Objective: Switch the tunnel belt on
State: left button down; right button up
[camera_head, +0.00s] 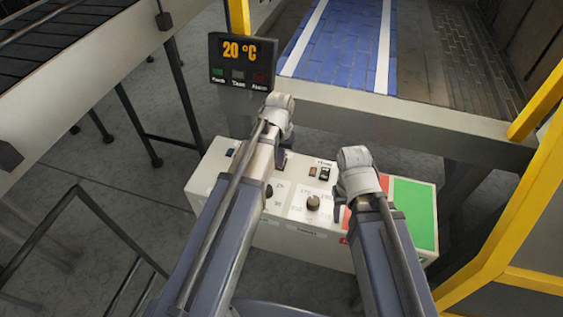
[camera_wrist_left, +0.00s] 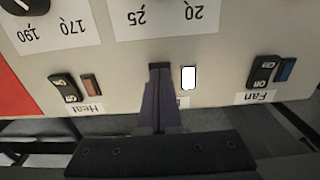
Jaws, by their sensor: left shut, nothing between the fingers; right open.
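The control box (camera_head: 300,228) stands below the tunnel, with switches, knobs and red and green panels. In the left wrist view, my left gripper (camera_wrist_left: 160,72) is shut and empty, its tips at the middle switch, between the Heat switch (camera_wrist_left: 65,87) and the Fan switch (camera_wrist_left: 262,74). The tips cover most of that switch and its label; contact is unclear. A small lamp (camera_wrist_left: 189,77) beside it glows white. The tunnel belt (camera_head: 336,45) is blue with white edge strips. My right gripper (camera_head: 345,205) is open over the box's right part, its fingers mostly hidden.
A display (camera_head: 243,61) reading 20 °C is mounted left of the tunnel. Yellow frame posts (camera_head: 500,235) stand at the right. A dark conveyor (camera_head: 60,45) is at the upper left. Temperature knobs (camera_head: 313,202) sit on the box between my arms.

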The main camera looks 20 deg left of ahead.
pick_arm(q)
notch_tip(320, 180, up, 7)
jog(key=p, duration=0.6)
jog(key=shift+p, duration=0.35)
pick_arm(e)
notch_tip(320, 180, up, 7)
pick_arm(q)
jog(key=shift+d+f, duration=0.1)
pick_arm(e)
jog(key=shift+f, duration=0.1)
pick_arm(q)
jog(key=s+d+f+m+b, duration=0.1)
jog(key=s+d, duration=0.2)
jog(key=s, duration=0.1)
jog(key=s+d+f+m+b, duration=0.1)
jog(key=s+d, duration=0.3)
jog(key=s, duration=0.1)
jog(key=s+d+f+m+y+b, duration=0.1)
jog(key=s+d, duration=0.2)
jog(key=s, duration=0.2)
jog(key=shift+s+d, duration=0.15)
jog(key=shift+s, duration=0.05)
pick_arm(e)
notch_tip(320, 180, down, 3)
